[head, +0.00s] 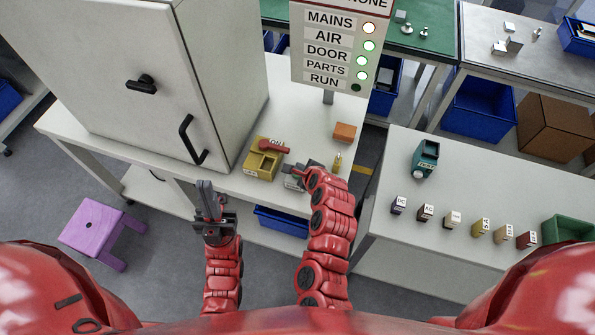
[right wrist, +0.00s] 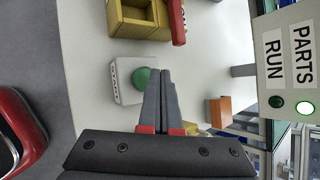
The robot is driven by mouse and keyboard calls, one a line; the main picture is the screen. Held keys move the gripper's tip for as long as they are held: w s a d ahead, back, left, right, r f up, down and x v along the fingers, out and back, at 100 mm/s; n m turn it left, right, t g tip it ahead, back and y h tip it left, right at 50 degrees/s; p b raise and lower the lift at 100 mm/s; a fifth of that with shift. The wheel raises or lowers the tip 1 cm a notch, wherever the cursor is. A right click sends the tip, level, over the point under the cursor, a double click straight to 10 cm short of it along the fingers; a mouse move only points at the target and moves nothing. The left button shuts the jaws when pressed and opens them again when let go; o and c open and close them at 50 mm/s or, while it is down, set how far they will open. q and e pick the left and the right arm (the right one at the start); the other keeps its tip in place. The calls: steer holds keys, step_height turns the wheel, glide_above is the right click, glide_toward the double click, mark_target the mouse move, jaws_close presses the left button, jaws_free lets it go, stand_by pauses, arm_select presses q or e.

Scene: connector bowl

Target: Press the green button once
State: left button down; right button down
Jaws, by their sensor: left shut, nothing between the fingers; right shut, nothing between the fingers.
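The green button (right wrist: 141,77) is a round dome on a small white box (right wrist: 122,90) in the right wrist view. In the head view the box (head: 291,183) is mostly hidden behind my right gripper. My right gripper (head: 290,169) is shut and empty. In the right wrist view its fingertips (right wrist: 160,73) lie just right of the button; I cannot tell whether they touch it. My left gripper (head: 205,184) is shut and empty, pointing up in front of the white table's front edge, left of the box.
A yellow box with a red handle (head: 265,158) stands beside the button box. A large grey cabinet (head: 110,70) stands at left. An orange block (head: 344,133) lies to the right. On the sign (head: 339,50), the RUN lamp is dark; the others are lit.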

steer(key=shift+f, duration=0.1)
stand_by(0.5)
steer(key=shift+f, duration=0.3)
steer(key=shift+f+b, duration=0.55)
steer(key=shift+b, duration=0.1)
stand_by(0.4)
steer(key=shift+r, duration=0.15)
stand_by(0.3)
steer(key=shift+r+p, duration=0.75)
steer(key=shift+r, duration=0.1)
step_height(320, 180, up, 5)
steer(key=p, duration=0.4)
stand_by(0.6)
